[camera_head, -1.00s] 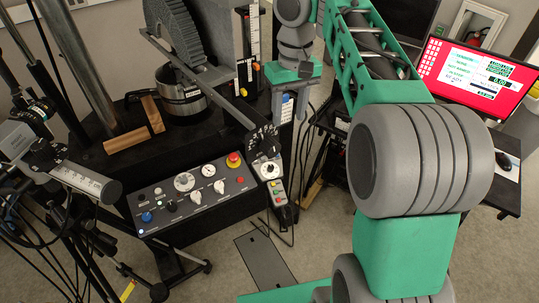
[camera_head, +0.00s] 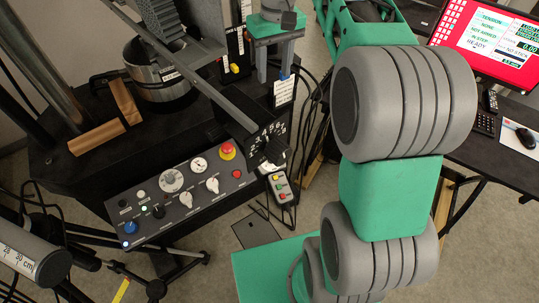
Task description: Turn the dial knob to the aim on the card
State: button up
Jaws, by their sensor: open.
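A black dial plate with white marks (camera_head: 279,128) stands tilted at the right end of the control panel. A dark knob (camera_head: 274,151) shows at its lower part; its exact setting is too small to read. A white card (camera_head: 284,92) with small print hangs just above the plate; its text cannot be read. My gripper (camera_head: 274,72) points down at the top of the view, its grey fingers apart under a green wrist. It is open and empty, above and apart from the dial, beside or in front of the card.
The sloping control panel (camera_head: 180,198) carries gauges, several knobs and a red stop button (camera_head: 227,151). A hand-held button box (camera_head: 280,187) hangs on a cable below the dial. A long grey bar (camera_head: 190,70) slants down toward the dial. A red monitor (camera_head: 485,42) stands right.

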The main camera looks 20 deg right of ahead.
jog(key=f+b, duration=2.6)
jog(key=f, duration=0.2)
jog(key=shift+w+b, duration=0.2)
jog(key=shift+b, duration=0.15)
notch_tip(320, 180, down, 8)
jog(key=b, duration=0.7)
jog(key=shift+c, duration=0.6)
grip_shut()
